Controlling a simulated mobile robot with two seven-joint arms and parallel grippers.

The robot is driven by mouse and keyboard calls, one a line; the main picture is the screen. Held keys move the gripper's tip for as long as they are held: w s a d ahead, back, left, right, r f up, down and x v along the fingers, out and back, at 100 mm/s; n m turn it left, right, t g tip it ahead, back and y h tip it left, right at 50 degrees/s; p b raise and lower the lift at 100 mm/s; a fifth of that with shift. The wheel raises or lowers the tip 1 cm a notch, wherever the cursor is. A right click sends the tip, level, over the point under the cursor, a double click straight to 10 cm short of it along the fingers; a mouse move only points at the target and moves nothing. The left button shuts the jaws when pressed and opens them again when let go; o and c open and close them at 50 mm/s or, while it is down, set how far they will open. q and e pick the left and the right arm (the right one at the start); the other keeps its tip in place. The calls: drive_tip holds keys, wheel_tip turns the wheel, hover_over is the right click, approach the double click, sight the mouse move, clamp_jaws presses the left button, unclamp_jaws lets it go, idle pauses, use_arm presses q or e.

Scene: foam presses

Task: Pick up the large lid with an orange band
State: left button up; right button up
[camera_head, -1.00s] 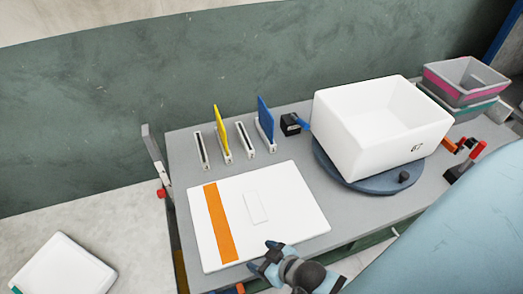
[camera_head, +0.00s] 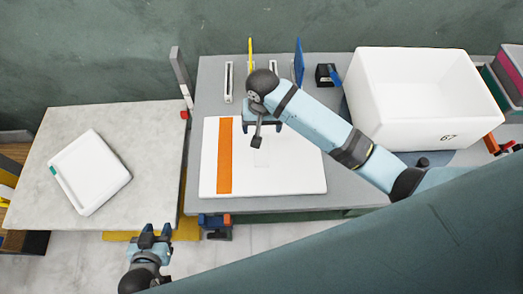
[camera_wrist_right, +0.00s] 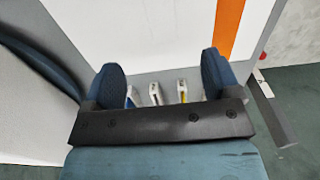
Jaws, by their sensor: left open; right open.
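The large white lid with an orange band (camera_head: 300,177) lies flat on the grey table, band toward its left side, a small pale rectangle near its middle. It fills the top of the right wrist view (camera_wrist_right: 150,30). My right gripper (camera_head: 262,127) is open and empty over the lid's far edge; whether it touches the lid is unclear. Its two fingers (camera_wrist_right: 162,82) are spread in the right wrist view. My left gripper (camera_head: 155,231) is open and empty, low at the left, in front of the tables and apart from the lid.
A smaller white lid with a teal tab (camera_head: 90,172) lies on the left pale table (camera_head: 150,130). Slotted holders with yellow and blue plates (camera_head: 298,62) stand behind the large lid. A white box marked 67 (camera_head: 410,125) stands at right. A grey post (camera_head: 181,75) rises between the tables.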

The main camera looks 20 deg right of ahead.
hover_over(261, 149)
drive_tip(key=f, duration=0.8)
drive_tip(key=shift+s+d+p, duration=0.1)
drive_tip(key=shift+s+p, duration=0.15)
drive_tip(key=shift+p, duration=0.05)
drive_tip(key=shift+f, duration=0.45)
drive_tip(key=f, duration=0.2)
drive_tip(key=f+p, duration=0.1)
drive_tip(key=shift+w+f, duration=0.2)
drive_tip(key=shift+f, duration=0.6)
drive_tip(key=c, duration=1)
drive_tip(key=shift+c, duration=0.2)
